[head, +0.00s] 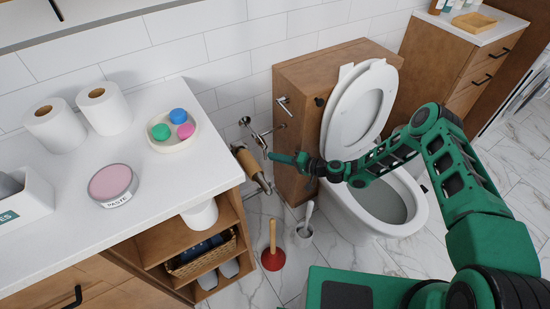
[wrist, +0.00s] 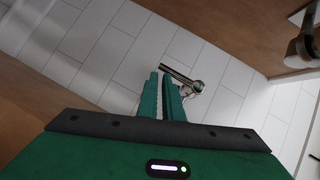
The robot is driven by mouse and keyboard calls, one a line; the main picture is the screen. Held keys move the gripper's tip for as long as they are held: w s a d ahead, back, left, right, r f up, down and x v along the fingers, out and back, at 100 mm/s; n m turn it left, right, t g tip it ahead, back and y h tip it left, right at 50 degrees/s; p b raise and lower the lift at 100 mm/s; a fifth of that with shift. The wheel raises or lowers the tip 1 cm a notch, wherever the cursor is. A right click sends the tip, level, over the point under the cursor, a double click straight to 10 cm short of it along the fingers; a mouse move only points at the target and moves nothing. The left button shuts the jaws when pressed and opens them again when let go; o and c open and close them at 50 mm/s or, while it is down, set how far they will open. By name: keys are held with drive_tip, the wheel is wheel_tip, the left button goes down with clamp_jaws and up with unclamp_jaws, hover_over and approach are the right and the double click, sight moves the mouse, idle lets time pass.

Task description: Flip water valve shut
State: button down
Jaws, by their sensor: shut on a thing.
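The water valve (head: 258,135) is a small metal fitting on the tiled wall, between the counter and the toilet. In the wrist view the valve (wrist: 197,87) shows a metal bar and a rounded end beside my fingertips. My green gripper (head: 271,156) reaches it from the right in the head view. In the wrist view my gripper (wrist: 161,80) has its fingers close together, shut on part of the valve at the tips. The exact contact is partly hidden by the fingers.
A cardboard roll (head: 250,166) on a holder is close left of my gripper. The toilet (head: 345,200) with raised lid stands right, below my arm. A plunger (head: 272,258) and a toilet brush (head: 304,226) stand on the floor below. The white counter (head: 150,205) is left.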

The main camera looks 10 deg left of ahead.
drive_tip(key=d, duration=1.3)
drive_tip(key=shift+s, duration=0.3)
drive_tip(key=shift+d, duration=0.1)
